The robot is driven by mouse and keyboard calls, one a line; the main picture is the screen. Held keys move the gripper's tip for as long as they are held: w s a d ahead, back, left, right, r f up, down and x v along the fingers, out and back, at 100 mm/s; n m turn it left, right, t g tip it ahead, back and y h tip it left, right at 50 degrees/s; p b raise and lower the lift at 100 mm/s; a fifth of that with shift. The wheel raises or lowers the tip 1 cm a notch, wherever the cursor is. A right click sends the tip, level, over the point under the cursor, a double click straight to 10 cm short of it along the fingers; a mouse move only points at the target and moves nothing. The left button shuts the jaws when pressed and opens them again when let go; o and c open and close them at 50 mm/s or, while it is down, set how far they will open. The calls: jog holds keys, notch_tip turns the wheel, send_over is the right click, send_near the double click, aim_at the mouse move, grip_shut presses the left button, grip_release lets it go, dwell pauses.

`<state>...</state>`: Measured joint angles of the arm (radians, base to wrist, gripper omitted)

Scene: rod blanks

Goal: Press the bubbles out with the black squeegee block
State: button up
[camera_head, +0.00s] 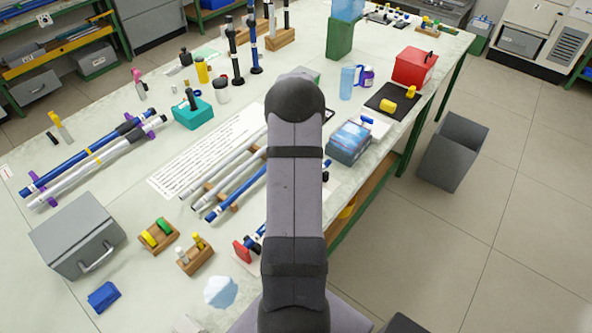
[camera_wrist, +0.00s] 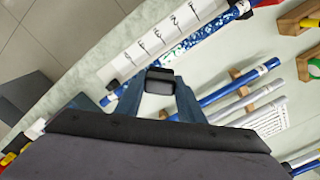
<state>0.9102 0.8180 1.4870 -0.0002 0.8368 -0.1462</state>
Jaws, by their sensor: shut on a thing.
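In the wrist view my gripper (camera_wrist: 160,90) has its two blue fingers closed on the sides of the black squeegee block (camera_wrist: 160,76). A blue rod blank (camera_wrist: 237,12) with a white-and-green speckled wrap (camera_wrist: 205,36) runs diagonally just beyond the block. The block is by the lower-left end of the visible rod; I cannot tell whether they touch. Single bubbles are too small to make out. In the head view my arm hides the gripper, the block and most of this rod.
Other blue and grey rods (camera_head: 228,180) rest on wooden supports near a printed sheet (camera_head: 205,155). A blue box (camera_head: 349,142) stands right of my arm, near the table edge. A grey bin (camera_head: 453,150) stands on the floor.

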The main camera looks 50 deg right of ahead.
notch_tip(320, 180, down, 7)
jog(key=b, duration=0.4)
jog(key=shift+r, duration=0.2)
jog(key=shift+a+f, duration=0.15)
jog(key=shift+f, duration=0.15)
jog(key=shift+a+f, duration=0.1)
jog(key=shift+a, duration=2.75)
jog(key=shift+c, duration=0.4)
jog(key=shift+d+b, duration=0.5)
jog(key=shift+d, duration=2.45)
jog(key=shift+a, duration=2.9)
jog(key=shift+d, duration=2.95)
jog(key=a+p, duration=0.1)
jog(key=a, duration=0.4)
jog(key=shift+a, duration=0.35)
jog(key=shift+a+r, duration=0.25)
notch_tip(320, 180, up, 8)
jog(key=p, duration=0.5)
jog(key=shift+p, duration=0.35)
